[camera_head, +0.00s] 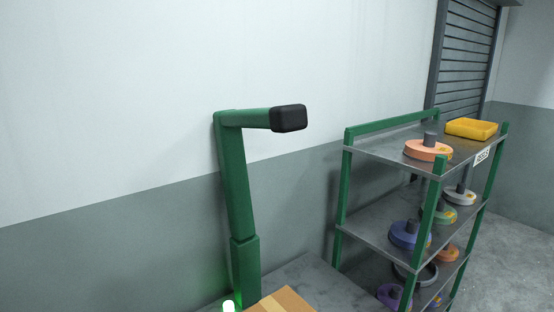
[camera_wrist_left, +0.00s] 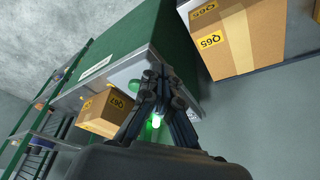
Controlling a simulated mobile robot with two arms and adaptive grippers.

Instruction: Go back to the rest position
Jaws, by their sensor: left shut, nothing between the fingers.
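My left gripper (camera_wrist_left: 155,82) shows in the left wrist view, with its dark fingers drawn together and nothing between them. A green glow (camera_wrist_left: 155,122) shows just behind the fingers. No gripper shows in the head view, and my right gripper is in neither view. In the left wrist view a cardboard box (camera_wrist_left: 103,113) with a yellow label sits to the left of the fingers, and a larger box (camera_wrist_left: 255,40) marked Q65 is at the upper right. I cannot tell whether the fingers touch anything.
In the head view a green post (camera_head: 235,180) with a black head (camera_head: 288,118) stands at the centre. A box top (camera_head: 282,302) and a green light (camera_head: 229,306) are at the bottom edge. A shelf rack (camera_head: 375,150) with several spools and a yellow tray (camera_head: 471,128) stands right.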

